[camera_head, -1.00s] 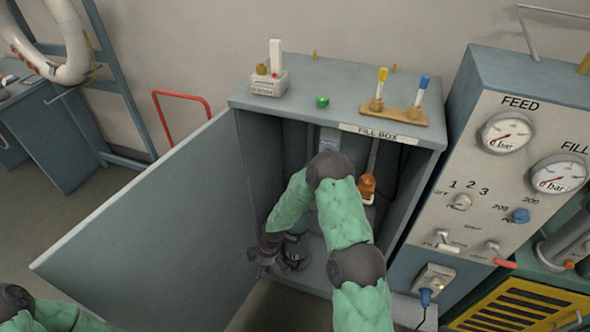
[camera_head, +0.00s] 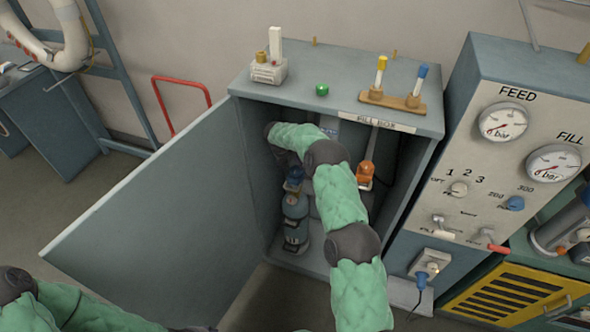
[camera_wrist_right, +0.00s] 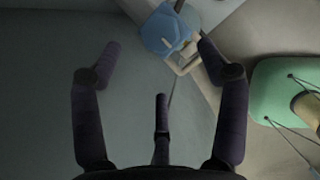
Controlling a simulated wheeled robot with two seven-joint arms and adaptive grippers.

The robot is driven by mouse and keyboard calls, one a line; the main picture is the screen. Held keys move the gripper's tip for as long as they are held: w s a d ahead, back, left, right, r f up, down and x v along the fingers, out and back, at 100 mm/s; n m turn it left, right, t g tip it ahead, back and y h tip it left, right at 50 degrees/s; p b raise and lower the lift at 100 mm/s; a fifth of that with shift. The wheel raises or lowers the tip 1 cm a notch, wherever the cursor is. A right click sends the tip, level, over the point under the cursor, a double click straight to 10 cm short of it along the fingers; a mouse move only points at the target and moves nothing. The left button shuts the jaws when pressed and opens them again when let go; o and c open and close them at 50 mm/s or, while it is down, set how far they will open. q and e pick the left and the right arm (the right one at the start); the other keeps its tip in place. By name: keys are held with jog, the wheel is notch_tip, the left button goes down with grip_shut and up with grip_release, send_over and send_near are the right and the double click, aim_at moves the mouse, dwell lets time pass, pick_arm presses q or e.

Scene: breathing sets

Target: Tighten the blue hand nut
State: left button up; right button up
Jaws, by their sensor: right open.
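In the head view, a blue part that looks like the hand nut (camera_head: 295,172) sits on top of a grey-blue cylinder (camera_head: 295,218) standing inside the fill box. My right arm reaches into the box above it, and its forearm hides much of the interior and most of the hand. In the right wrist view, my right gripper (camera_wrist_right: 157,62) has its dark fingers spread, with nothing between them. A light-blue part with a beige bracket shows beyond the fingertips; I cannot tell if it is the nut. My left gripper is out of view; only its arm shows at bottom left.
The fill box (camera_head: 340,95) has its door (camera_head: 160,215) swung open to the left. An orange fitting (camera_head: 366,174) is at the right inside the box. A gauge panel (camera_head: 490,185) stands close on the right.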

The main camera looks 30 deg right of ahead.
aim_at(296, 170)
jog(key=b+x, duration=0.1)
jog(key=x, duration=0.6)
jog(key=shift+f, duration=0.25)
jog(key=c, duration=1.1)
